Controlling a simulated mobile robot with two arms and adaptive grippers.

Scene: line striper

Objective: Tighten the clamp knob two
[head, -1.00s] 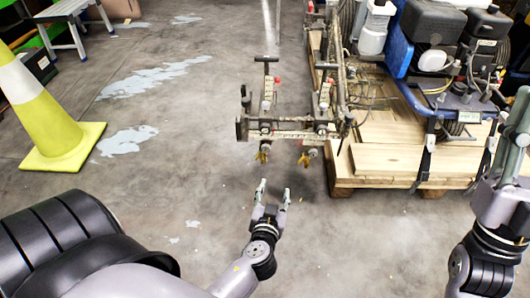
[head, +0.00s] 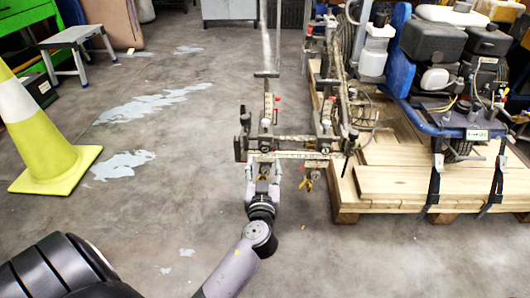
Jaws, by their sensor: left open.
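The line striper's clamp frame (head: 290,143) stands in the middle of the head view, with worn metal bars and rods. Two yellow clamp knobs hang at its front: a left one (head: 263,177), partly hidden by my gripper, and a right one (head: 306,183), in plain sight. I cannot tell which is numbered two. My left gripper (head: 264,168) is open, with one finger on each side of the left knob in the picture. Contact with it cannot be made out. My right gripper is out of view.
A wooden pallet (head: 400,187) carrying the blue-framed striper engine (head: 437,75) stands at the right. A yellow and white cone (head: 45,150) stands at the left, with a step stool (head: 75,45) behind it. The floor left of the clamp frame is clear.

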